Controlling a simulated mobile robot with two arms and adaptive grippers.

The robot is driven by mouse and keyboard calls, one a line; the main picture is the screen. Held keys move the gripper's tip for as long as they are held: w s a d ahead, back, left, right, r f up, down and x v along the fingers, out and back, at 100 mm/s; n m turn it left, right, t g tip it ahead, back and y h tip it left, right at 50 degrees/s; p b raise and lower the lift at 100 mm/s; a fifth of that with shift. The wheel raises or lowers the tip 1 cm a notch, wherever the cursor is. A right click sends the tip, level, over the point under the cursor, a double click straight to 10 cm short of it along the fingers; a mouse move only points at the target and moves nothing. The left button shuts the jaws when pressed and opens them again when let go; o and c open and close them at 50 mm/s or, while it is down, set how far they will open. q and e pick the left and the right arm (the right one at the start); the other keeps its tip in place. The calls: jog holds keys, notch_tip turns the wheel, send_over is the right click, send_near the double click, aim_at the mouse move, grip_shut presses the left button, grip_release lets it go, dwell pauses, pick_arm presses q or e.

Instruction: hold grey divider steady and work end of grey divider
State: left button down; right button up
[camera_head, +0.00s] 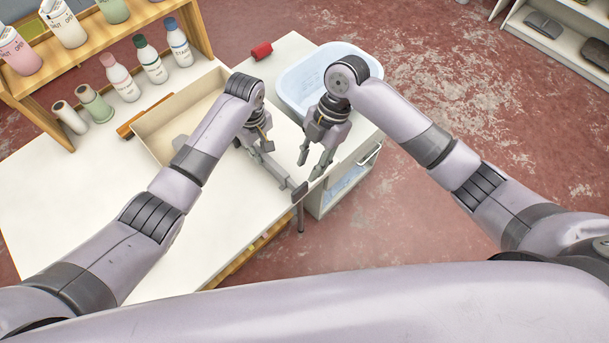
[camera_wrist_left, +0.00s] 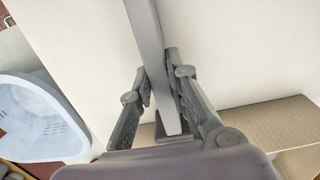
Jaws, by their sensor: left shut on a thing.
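The grey divider (camera_head: 276,168) is a long flat bar near the right edge of the white table. My left gripper (camera_head: 254,147) is shut on it; in the left wrist view the divider (camera_wrist_left: 149,50) runs between the two fingers (camera_wrist_left: 160,92). Its other end reaches toward a grey block (camera_head: 299,191) with a dark upright part below it at the table's edge. I cannot tell whether the block belongs to the divider. My right gripper (camera_head: 313,158) is open and empty, pointing down, just right of the divider and apart from it.
An open cardboard box (camera_head: 157,142) lies left of my left gripper. A pale blue basket (camera_head: 292,82) stands behind my right gripper, on a cabinet. A red object (camera_head: 262,51) lies at the back. Several bottles and rolls line the back left. The table's front left is clear.

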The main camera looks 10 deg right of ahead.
jog(key=v, duration=0.2)
jog(key=shift+d+r, duration=0.1)
jog(key=shift+r, duration=0.2)
